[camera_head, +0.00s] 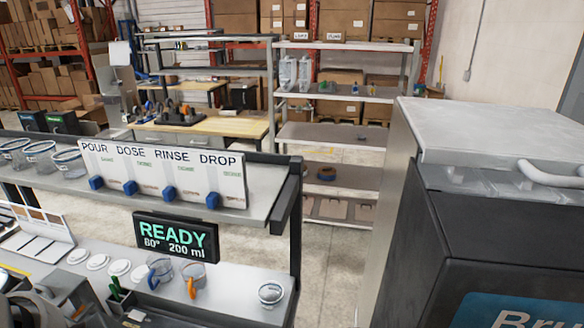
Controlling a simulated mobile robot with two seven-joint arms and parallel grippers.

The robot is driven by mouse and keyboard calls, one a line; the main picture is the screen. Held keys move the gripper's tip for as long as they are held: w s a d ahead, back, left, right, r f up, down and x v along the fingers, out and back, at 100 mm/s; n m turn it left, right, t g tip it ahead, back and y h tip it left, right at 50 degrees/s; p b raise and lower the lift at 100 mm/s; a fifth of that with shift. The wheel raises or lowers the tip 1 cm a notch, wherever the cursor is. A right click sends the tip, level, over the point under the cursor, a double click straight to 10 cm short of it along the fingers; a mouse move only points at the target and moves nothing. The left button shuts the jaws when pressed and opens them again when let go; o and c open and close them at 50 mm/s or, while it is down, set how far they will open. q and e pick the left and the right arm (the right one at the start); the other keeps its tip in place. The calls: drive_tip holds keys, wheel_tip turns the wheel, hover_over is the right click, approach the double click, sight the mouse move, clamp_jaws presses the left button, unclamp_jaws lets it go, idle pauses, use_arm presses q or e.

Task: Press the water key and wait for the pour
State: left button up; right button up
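A white panel (160,160) stands on the upper shelf, marked POUR, DOSE, RINSE and DROP, with a blue knob under each word. The knob under POUR (96,183) is the leftmost. No key marked water can be read in this view. A white board with several pale panels (40,235) stands at the left on the lower counter; its markings are too small to read. No pour is seen. Neither of my grippers can be made out.
The lower counter (230,300) holds two glass cups, one with an orange handle (190,278), a small glass bowl (270,293) and several white discs (97,262). Glass jars stand on the upper shelf (268,183). A large grey machine (480,130) blocks the right side. Open floor lies between.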

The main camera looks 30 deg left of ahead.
idle(0.4)
use_arm(q)
drive_tip(key=shift+a, duration=0.1)
clamp_jaws()
idle(0.8)
idle(0.7)
